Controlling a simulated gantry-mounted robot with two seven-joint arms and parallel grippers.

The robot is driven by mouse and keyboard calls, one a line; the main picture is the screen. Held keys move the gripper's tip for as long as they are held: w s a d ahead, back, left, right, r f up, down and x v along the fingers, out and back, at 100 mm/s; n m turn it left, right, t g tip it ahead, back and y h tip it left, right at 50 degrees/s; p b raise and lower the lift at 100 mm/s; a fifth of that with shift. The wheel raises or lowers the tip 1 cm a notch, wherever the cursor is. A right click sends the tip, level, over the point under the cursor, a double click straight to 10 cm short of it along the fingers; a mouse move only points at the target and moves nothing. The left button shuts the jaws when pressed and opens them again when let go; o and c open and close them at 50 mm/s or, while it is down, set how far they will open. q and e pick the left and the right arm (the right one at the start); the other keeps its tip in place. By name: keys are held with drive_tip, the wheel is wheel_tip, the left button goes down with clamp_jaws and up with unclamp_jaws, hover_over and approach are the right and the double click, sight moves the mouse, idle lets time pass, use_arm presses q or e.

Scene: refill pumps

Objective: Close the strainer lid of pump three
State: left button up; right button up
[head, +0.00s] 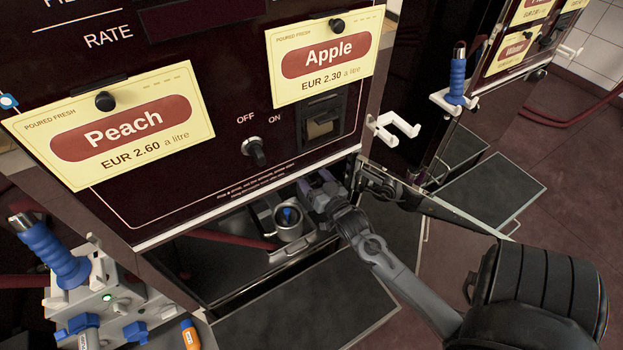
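A round metal cup (289,228), which looks like the strainer, sits in the open bay under the pump panel, with a small blue part (287,214) at its middle. I cannot clearly make out the lid or its angle. My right gripper (317,192) reaches in from the right, just behind and to the right of the cup, under the panel's lower edge. It appears apart from the cup. Purple parts show at its tip, and the fingers are too small and dark to tell open from shut. My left gripper is not in view. No pump number is readable.
The dark pump panel (215,160) with Peach (122,128) and Apple (325,55) cards overhangs the bay. A white hook (392,128) juts out at its right edge. A dark flap (300,305) lies below. A white box (105,300) with blue valves stands lower left.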

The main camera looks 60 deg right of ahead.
drive_tip(key=shift+w+d, duration=0.25)
drive_tip(key=shift+w, duration=0.3)
drive_tip(key=shift+c, duration=0.3)
clamp_jaws()
drive_tip(key=shift+a+r+p, duration=0.2)
drive_tip(key=shift+r+p, duration=0.05)
drive_tip(key=shift+p, duration=0.15)
drive_tip(key=w+a+n+p, duration=0.3)
drive_tip(key=a+n+p, duration=0.3)
drive_tip(key=p, duration=0.3)
drive_tip(key=shift+n+p, duration=0.35)
drive_tip(key=shift+n, duration=0.25)
